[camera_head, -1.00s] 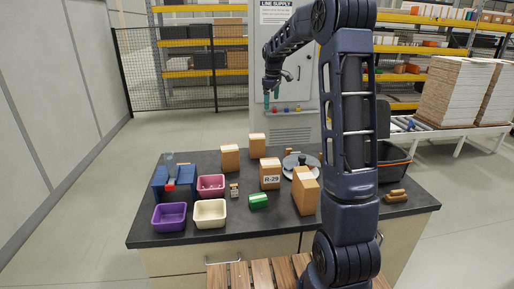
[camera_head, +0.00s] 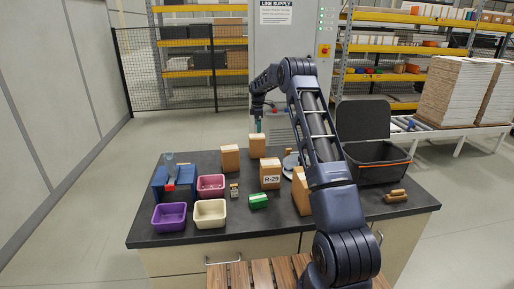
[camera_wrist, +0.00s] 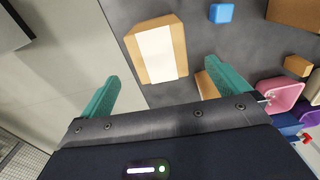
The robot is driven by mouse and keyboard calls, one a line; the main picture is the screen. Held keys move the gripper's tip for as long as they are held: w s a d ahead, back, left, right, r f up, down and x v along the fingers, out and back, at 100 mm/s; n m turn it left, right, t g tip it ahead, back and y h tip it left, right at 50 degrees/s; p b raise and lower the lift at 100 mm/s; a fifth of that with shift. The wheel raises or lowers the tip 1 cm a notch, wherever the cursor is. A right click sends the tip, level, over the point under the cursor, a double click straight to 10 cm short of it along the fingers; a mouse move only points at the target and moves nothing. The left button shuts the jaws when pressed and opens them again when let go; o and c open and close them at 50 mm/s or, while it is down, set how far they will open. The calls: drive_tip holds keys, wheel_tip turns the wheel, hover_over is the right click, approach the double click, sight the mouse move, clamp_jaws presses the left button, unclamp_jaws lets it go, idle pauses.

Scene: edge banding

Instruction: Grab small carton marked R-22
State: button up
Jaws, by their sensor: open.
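No marking R-22 is readable in either view. The head view shows several tan cartons on the dark bench: one at the back (camera_head: 257,146), one left of it (camera_head: 230,158), one labelled R-29 (camera_head: 270,175) in front, and a taller one (camera_head: 299,190) partly hidden by my arm. My gripper (camera_head: 258,125) is above the back carton, with teal fingers open and empty. In the wrist view my gripper (camera_wrist: 165,90) shows both fingers apart. A carton with a white strip (camera_wrist: 158,52) lies beyond them, between their lines. Another carton (camera_wrist: 206,86) is partly hidden by the right finger.
A black open-lidded case (camera_head: 377,165) is at the right. A grey cabinet (camera_head: 300,60) stands behind the bench.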

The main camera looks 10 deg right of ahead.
sight(257, 141)
drive_tip(key=shift+w+a+f, duration=0.1)
drive_tip(key=shift+f, duration=2.7)
drive_tip(key=shift+w+a+f, duration=0.1)
drive_tip(key=shift+f, duration=2.7)
drive_tip(key=shift+c, duration=0.4)
drive_tip(key=shift+r, duration=0.15)
drive_tip(key=c, duration=1.2)
